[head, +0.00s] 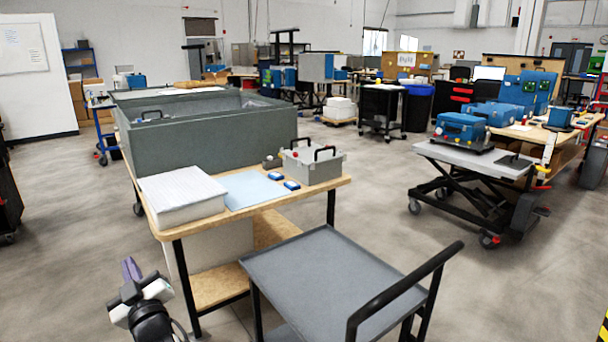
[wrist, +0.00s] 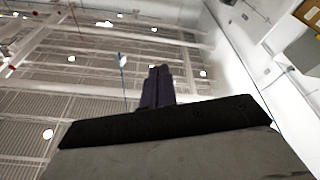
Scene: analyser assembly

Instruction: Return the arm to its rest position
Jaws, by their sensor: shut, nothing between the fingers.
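My gripper (head: 131,268) shows at the lower left of the head view, with purple fingers and a white and black wrist. It points up and stands apart from the wooden table (head: 335,183), to the left of its front leg. In the wrist view my gripper (wrist: 158,72) has its dark purple fingers together, with nothing between them. Behind the fingers the wrist view shows the ceiling with its beams and lamps. Most of my arm is outside the head view.
A grey cart (head: 318,275) with a black handle stands in front of the table. The table carries a white stack (head: 181,193), a grey box (head: 312,164) and a large grey bin (head: 215,140). A lift table (head: 472,158) stands at the right. Open floor lies at the left.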

